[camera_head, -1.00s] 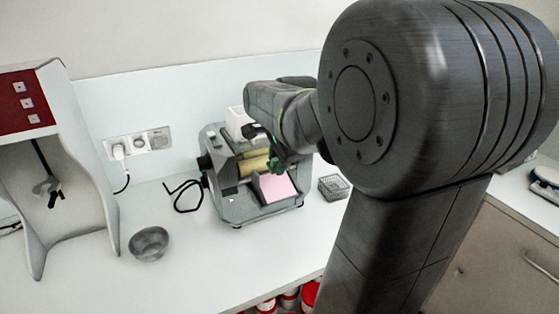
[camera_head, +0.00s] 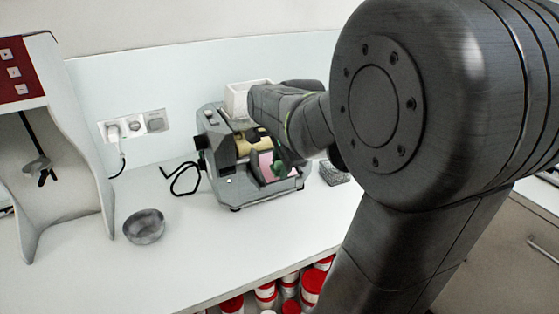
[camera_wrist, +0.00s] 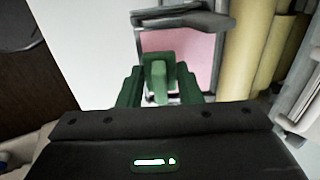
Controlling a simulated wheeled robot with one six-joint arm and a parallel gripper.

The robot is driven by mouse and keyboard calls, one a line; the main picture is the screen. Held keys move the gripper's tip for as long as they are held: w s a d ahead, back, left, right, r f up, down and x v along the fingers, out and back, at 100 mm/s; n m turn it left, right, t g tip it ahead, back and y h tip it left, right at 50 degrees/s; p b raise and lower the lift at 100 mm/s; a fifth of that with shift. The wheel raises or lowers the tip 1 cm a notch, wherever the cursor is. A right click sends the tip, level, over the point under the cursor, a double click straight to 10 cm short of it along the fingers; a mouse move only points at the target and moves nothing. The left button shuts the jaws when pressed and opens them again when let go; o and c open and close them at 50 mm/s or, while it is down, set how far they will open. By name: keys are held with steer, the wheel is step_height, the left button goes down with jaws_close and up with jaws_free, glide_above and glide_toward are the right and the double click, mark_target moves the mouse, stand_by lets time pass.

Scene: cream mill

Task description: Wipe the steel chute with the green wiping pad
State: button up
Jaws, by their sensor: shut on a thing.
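The mill (camera_head: 225,185) stands on the white counter, with the steel chute (camera_wrist: 216,55) on its front. A flat pink area (camera_wrist: 180,55) covers the chute's face; it also shows in the head view (camera_head: 265,162), partly behind my gripper. My gripper (camera_wrist: 158,88) has dark green fingers and is shut on the green wiping pad (camera_wrist: 157,78), seen as a lighter green block between them. In the wrist view the pad overlaps the pink area's near end. Whether it touches the chute cannot be told. In the head view my arm hides most of the gripper.
Yellow rollers (camera_wrist: 250,50) lie beside the chute. A grey bowl (camera_head: 144,226) and a white stand with a red panel (camera_head: 18,72) are at left. Red-lidded tubs (camera_head: 312,282) sit below the counter.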

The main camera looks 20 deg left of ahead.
steer(key=shift+w+a+f, duration=0.15)
steer(key=shift+a+f, duration=0.05)
steer(key=shift+f, duration=0.25)
stand_by(0.6)
